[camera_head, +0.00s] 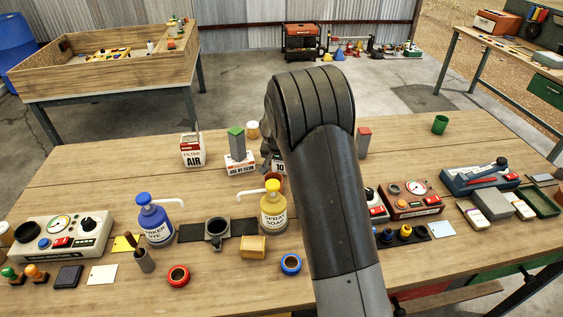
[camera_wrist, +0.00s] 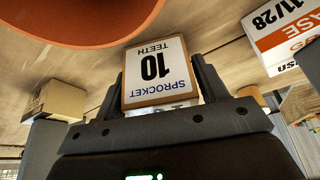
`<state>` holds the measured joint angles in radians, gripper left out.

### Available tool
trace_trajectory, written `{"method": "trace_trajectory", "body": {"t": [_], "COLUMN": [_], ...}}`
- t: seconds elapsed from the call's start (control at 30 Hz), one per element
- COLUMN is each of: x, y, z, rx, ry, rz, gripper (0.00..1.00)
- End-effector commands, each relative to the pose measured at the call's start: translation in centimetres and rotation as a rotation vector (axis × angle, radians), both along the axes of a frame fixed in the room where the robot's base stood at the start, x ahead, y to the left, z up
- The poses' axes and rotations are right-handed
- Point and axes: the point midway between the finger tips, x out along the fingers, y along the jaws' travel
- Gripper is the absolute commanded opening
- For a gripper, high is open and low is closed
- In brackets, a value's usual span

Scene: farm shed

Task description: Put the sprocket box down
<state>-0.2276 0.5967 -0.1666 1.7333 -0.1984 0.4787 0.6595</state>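The sprocket box (camera_wrist: 155,72) is a small white-faced box with brown edges, marked "SPROCKET 10 TEETH", its print upside down in the wrist view. My gripper (camera_wrist: 160,85) has one finger along each side of it, shut on it. My gripper (camera_head: 268,150) is mostly hidden there by my arm. Whether the box touches the wooden table (camera_head: 90,180) cannot be told.
A white-and-orange carton (camera_head: 240,168) with a green-topped grey block behind it stands left of the box. A terracotta pot (camera_wrist: 85,15) is close by. The yellow bottle (camera_head: 273,210), blue bottle (camera_head: 155,222) and air filter box (camera_head: 192,151) stand nearby. The table's back left is clear.

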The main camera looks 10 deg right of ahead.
Motion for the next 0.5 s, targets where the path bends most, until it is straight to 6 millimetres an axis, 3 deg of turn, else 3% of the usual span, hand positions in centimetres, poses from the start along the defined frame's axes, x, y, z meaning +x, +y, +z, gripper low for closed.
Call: {"method": "trace_trajectory", "body": {"t": [0.17,0.5], "x": [-0.01,-0.11], "y": [0.00,0.09], "z": [0.02,0.81], "rx": [0.000,0.000], "ry": [0.000,-0.002], "rz": [0.000,0.000], "gripper": [0.80,0.80]}}
